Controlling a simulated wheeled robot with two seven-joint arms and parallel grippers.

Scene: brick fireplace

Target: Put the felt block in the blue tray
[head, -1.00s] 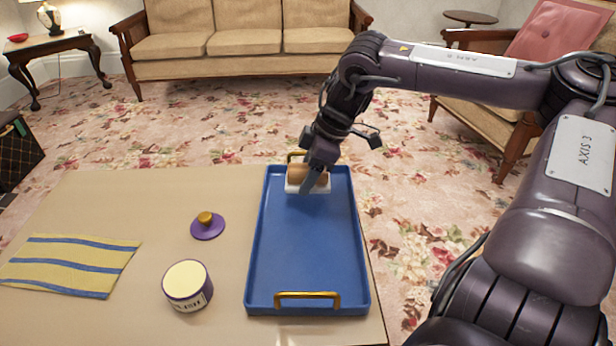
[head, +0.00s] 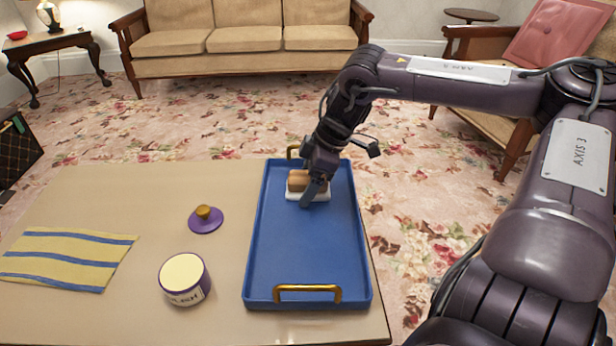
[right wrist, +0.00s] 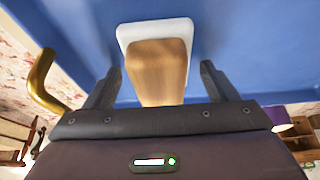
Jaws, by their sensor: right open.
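The felt block, a tan wooden grip (head: 297,180) on a white felt base (head: 293,196), is inside the blue tray (head: 305,255) near its far end and looks to rest on the floor. In the right wrist view the grip (right wrist: 160,70) lies between my fingers with gaps on both sides, and the white felt (right wrist: 125,35) shows beyond it. My right gripper (right wrist: 160,85) is open around the block. In the head view the gripper (head: 314,184) partly hides the block's right side. My left gripper is not in view.
The tray has brass handles (head: 307,288) at its near and far ends. Left of it on the table (head: 120,190) are a polish tin (head: 184,280), a purple lid with a knob (head: 206,222) and a striped cloth (head: 68,258). The tray's middle is empty.

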